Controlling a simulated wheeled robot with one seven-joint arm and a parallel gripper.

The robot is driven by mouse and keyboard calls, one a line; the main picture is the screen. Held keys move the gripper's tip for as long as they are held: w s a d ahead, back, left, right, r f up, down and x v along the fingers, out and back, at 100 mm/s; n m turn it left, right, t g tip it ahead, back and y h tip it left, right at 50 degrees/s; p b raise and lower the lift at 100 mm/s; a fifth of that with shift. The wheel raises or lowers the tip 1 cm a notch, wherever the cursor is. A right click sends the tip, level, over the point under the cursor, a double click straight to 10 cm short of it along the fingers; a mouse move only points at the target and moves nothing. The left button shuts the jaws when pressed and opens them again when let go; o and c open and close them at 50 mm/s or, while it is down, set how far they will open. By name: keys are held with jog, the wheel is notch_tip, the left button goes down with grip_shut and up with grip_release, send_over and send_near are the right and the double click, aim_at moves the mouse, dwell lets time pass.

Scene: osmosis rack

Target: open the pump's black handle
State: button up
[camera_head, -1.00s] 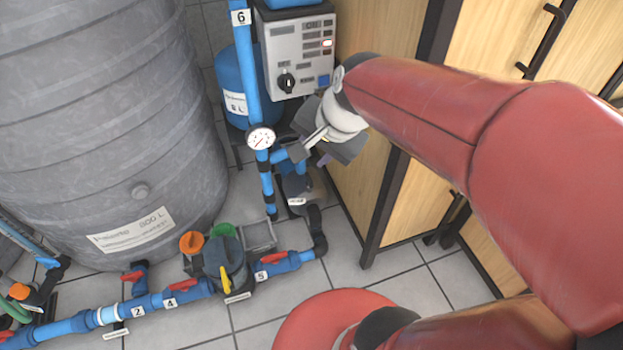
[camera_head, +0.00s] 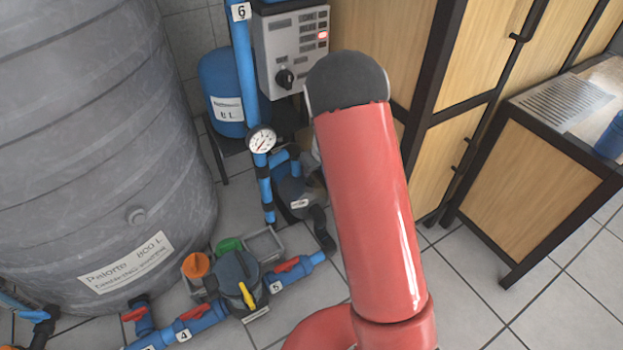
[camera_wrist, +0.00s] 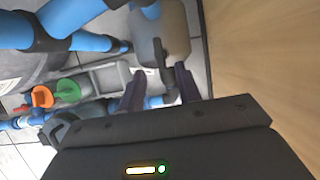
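The pump (camera_head: 294,192) is a small grey-black body on the floor, below the gauge and partly hidden by my arm in the head view. In the wrist view the pump (camera_wrist: 176,28) is a grey-brown block at the top. Its black handle (camera_wrist: 158,52) is a short dark bar on the near side, pointing toward my gripper. My gripper (camera_wrist: 160,74) is open, with one finger on each side of the handle's lower end. Contact between fingers and handle cannot be told. In the head view my gripper is hidden behind my arm.
A control box (camera_head: 291,50) with a black knob stands above the pump. A blue pipe (camera_head: 248,70) with a gauge (camera_head: 262,139) runs beside it. A big grey tank (camera_head: 95,150) stands left. A valve with a yellow lever (camera_head: 246,294) lies low. Wooden cabinets (camera_head: 475,60) stand right.

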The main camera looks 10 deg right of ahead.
aim_at(310, 178)
jog(key=b+x, duration=0.1)
jog(key=x, duration=0.5)
jog(key=shift+w+f, duration=0.2)
jog(key=shift+f, duration=0.15)
jog(key=shift+a, duration=0.1)
grip_shut()
